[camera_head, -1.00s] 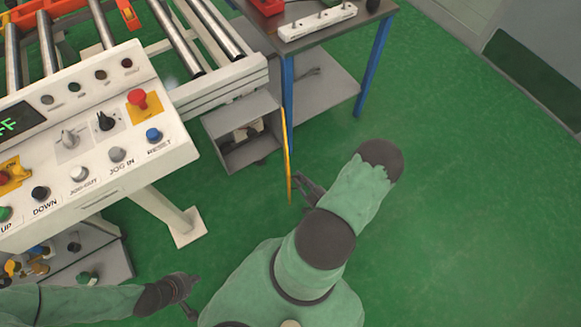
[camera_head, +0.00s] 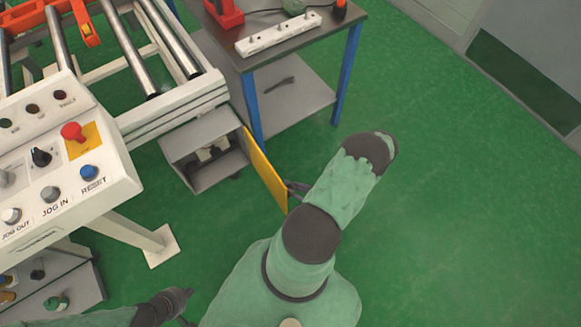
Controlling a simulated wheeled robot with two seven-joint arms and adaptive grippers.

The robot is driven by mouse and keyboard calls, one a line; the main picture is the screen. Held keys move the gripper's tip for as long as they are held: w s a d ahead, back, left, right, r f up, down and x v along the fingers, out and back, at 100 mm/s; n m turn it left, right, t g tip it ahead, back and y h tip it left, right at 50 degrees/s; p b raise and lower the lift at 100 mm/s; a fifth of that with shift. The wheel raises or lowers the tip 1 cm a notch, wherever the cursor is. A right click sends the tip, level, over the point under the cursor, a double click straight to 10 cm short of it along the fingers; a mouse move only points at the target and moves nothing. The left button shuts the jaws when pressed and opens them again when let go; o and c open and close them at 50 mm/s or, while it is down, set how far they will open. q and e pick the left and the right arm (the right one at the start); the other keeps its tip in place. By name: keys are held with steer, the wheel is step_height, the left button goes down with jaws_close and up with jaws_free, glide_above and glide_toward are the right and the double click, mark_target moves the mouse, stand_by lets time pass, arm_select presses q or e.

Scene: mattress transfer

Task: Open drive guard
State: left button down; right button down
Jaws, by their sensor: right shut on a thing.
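The drive guard (camera_head: 264,170) is a yellow panel hinged on the grey drive box (camera_head: 196,178) below the roller conveyor. It stands swung out from the box, whose front is open with grey parts (camera_head: 212,148) visible inside. My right gripper (camera_head: 290,188) is at the guard's outer edge, shut on it; its fingertips are partly hidden by the panel and my arm. My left gripper (camera_head: 187,299) is low in the view, away from the guard, and its fingers are too small and dark to judge.
A control panel (camera_head: 118,185) with buttons and a red emergency stop stands at left. A table with blue legs (camera_head: 252,108) stands just behind the guard, holding a white strip (camera_head: 279,34). The green floor (camera_head: 460,190) at right is clear.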

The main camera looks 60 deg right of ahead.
steer(key=shift+w+d, duration=0.1)
steer(key=shift+d, duration=0.05)
steer(key=c, duration=1.6)
jaws_free()
steer(key=shift+o, duration=0.8)
steer(key=shift+w, duration=0.15)
steer(key=s+d, duration=0.1)
steer(key=s, duration=1.1)
steer(key=shift+d, duration=0.3)
